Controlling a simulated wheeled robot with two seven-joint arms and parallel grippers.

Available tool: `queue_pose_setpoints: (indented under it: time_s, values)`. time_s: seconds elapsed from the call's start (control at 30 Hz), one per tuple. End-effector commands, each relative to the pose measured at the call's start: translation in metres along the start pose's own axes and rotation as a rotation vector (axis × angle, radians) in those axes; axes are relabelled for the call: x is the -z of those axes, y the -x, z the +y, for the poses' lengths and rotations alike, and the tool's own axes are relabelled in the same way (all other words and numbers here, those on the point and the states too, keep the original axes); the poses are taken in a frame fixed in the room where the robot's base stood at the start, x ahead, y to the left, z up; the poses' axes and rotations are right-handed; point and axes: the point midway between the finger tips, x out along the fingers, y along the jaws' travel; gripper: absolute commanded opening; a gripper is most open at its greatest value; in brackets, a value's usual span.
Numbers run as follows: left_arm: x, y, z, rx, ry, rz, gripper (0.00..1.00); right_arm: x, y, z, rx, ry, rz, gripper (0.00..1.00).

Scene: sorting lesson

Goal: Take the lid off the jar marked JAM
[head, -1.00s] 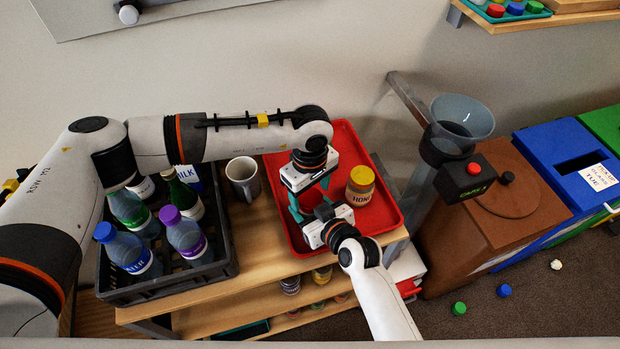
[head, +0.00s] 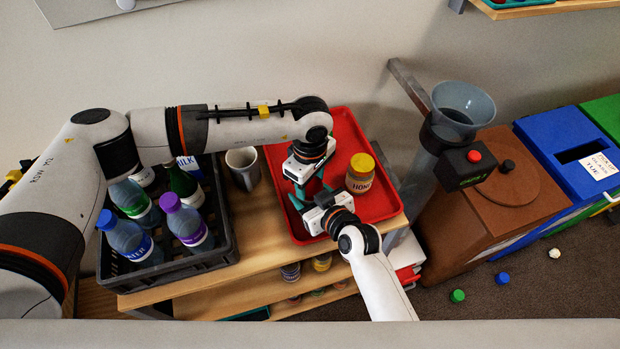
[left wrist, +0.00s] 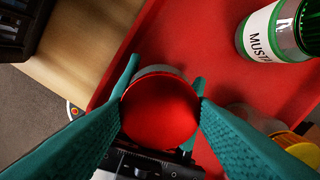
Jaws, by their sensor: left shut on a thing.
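A jar with a round red lid (left wrist: 160,108) stands between my grippers over the red tray; its label does not show, so I cannot read JAM on it. The left gripper (head: 306,190) comes down from above, and its teal fingers are shut on the red lid in the left wrist view. My right gripper (head: 318,200) comes from the front; its teal fingers lie on both sides of the jar body below the lid and appear shut on it. In the head view the grippers hide most of this jar.
The red tray (head: 385,207) also holds a honey jar (head: 360,174) with a yellow lid close to the right of the grippers, and a mustard jar (left wrist: 278,32). A mug (head: 243,168) and a dark crate of bottles (head: 228,245) stand to the left.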

Motion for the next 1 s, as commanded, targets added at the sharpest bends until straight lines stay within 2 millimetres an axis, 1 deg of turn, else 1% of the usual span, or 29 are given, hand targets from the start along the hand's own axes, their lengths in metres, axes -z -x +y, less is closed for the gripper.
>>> queue_pose_setpoints:
  time_s: [0.03, 0.1, 0.23, 0.33, 0.57, 0.6, 0.67, 0.7, 1.0]
  values:
    - [0.0004, -0.0001, 0.0002, 0.000, 0.086, 0.001, 0.23, 0.0005, 0.0000, 0.0001, 0.000, 0.000, 0.001, 0.00]
    - [0.0004, -0.0002, 0.0004, -0.001, 0.204, 0.000, 0.23, 0.0005, 0.0000, 0.0001, 0.000, 0.000, 0.001, 0.00]
    - [0.0002, 0.0002, 0.0002, -0.001, 0.352, -0.001, 0.23, 0.0005, 0.0000, 0.0001, 0.000, 0.000, 0.001, 0.00]
    - [0.0001, 0.0003, 0.0002, 0.000, 0.390, -0.001, 0.23, 0.0005, 0.0000, 0.0001, 0.000, 0.000, 0.001, 0.00]
    - [0.0001, 0.0003, 0.0002, 0.000, 0.390, -0.001, 0.23, 0.0005, -0.0001, 0.0000, 0.000, 0.000, 0.001, 0.00]
    - [0.0001, 0.0003, 0.0002, 0.000, 0.390, -0.001, 0.55, 0.0005, -0.0001, 0.0000, 0.000, 0.000, 0.001, 0.00]
    - [0.0001, 0.0003, 0.0001, 0.000, 0.389, -0.001, 0.65, 0.0005, -0.0001, 0.0001, 0.000, 0.000, 0.001, 0.00]
    - [0.0001, 0.0003, 0.0001, 0.000, 0.389, -0.001, 0.72, 0.0005, -0.0001, 0.0001, 0.000, 0.000, 0.001, 0.00]
    - [0.0000, 0.0030, -0.0002, 0.001, 0.388, -0.001, 0.72, 0.0004, 0.0000, 0.0001, 0.000, 0.000, 0.001, 0.00]
